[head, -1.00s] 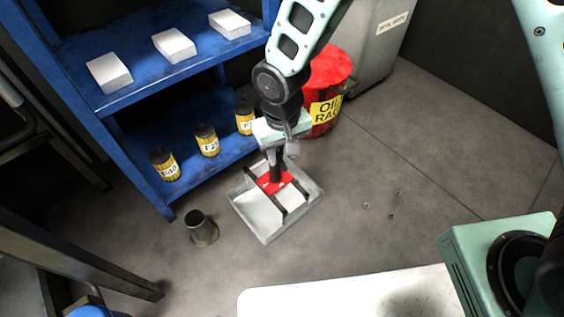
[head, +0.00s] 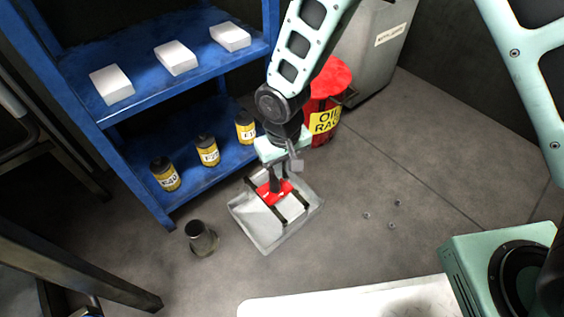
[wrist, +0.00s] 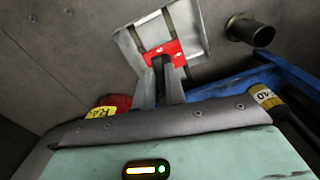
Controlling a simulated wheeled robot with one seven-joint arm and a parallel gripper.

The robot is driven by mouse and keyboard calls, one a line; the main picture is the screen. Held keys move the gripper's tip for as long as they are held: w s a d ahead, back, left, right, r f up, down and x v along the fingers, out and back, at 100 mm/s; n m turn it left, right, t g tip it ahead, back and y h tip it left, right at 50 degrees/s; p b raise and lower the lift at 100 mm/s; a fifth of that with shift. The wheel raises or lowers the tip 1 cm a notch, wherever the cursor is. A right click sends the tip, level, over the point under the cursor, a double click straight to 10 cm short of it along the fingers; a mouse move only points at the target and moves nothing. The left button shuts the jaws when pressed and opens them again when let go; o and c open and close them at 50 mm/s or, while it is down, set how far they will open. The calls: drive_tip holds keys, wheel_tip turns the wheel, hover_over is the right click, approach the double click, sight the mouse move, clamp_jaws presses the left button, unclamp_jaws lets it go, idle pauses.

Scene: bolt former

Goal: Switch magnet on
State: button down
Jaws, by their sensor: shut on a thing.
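A red magnet block (head: 267,197) with dark bars on it lies across a shallow grey metal tray (head: 270,236) on the floor. In the wrist view, the red block (wrist: 176,59) sits near the middle of the tray (wrist: 128,44), with a dark upright handle (wrist: 159,64) on it. My gripper (head: 275,184) reaches down from above to the block. In the wrist view, the fingers of my gripper (wrist: 163,78) are shut on the dark handle. The fingers hide part of the handle. I cannot tell the magnet's switch position.
A blue shelf (head: 150,100) with white boxes and yellow-labelled canisters stands behind left. A red oil rag can (head: 326,88) is close behind the tray. A dark metal cup (head: 202,238) stands left of it. Small metal pieces (head: 390,227) lie on open floor to the right.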

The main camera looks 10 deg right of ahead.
drive_tip(key=shift+w+d+r+n+p, duration=0.1)
drive_tip(key=shift+d+r+n+p, duration=0.2)
drive_tip(key=shift+n+p, duration=0.6)
drive_tip(key=shift+w+d+f+n+p, duration=0.15)
drive_tip(key=shift+f+n+p, duration=0.15)
drive_tip(key=shift+p, duration=0.55)
drive_tip(key=c, duration=1.4)
unclamp_jaws()
drive_tip(key=shift+c, duration=0.2)
wheel_tip(320, 180, up, 17)
drive_tip(key=p, duration=0.8)
drive_tip(key=shift+r, duration=0.2)
